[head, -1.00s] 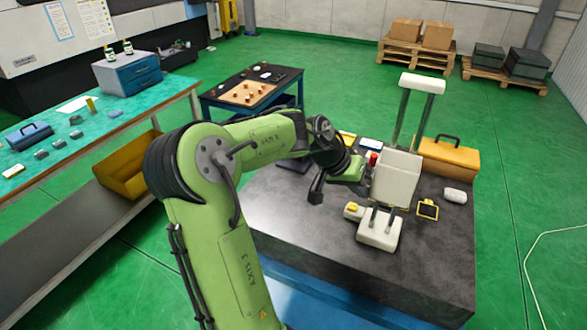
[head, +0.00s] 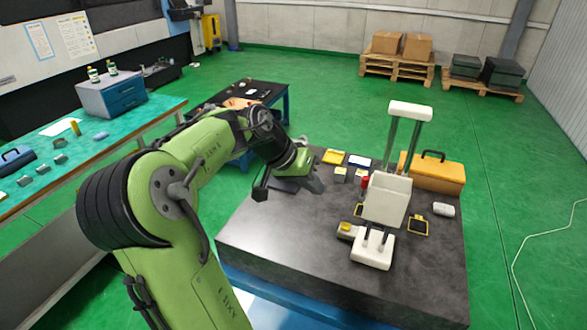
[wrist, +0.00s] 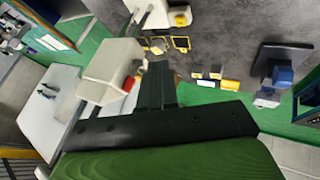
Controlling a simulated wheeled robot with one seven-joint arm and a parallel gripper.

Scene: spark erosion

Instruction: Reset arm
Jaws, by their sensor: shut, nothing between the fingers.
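My green arm reaches over the left part of a dark stone-topped table (head: 285,240). My gripper (head: 318,186) hangs above the table's far left part, left of a white device (head: 388,198) with two upright posts and apart from it. In the wrist view my gripper (wrist: 157,72) shows its dark fingers together, with nothing between them. The white device (wrist: 108,75) also shows there, left of the fingers.
An orange toolbox (head: 432,172) stands at the table's back right, with a white rounded item (head: 443,209) in front. Small yellow and white blocks (head: 340,174) lie near the back edge. A teal workbench (head: 80,155) is at left. The table's front left is clear.

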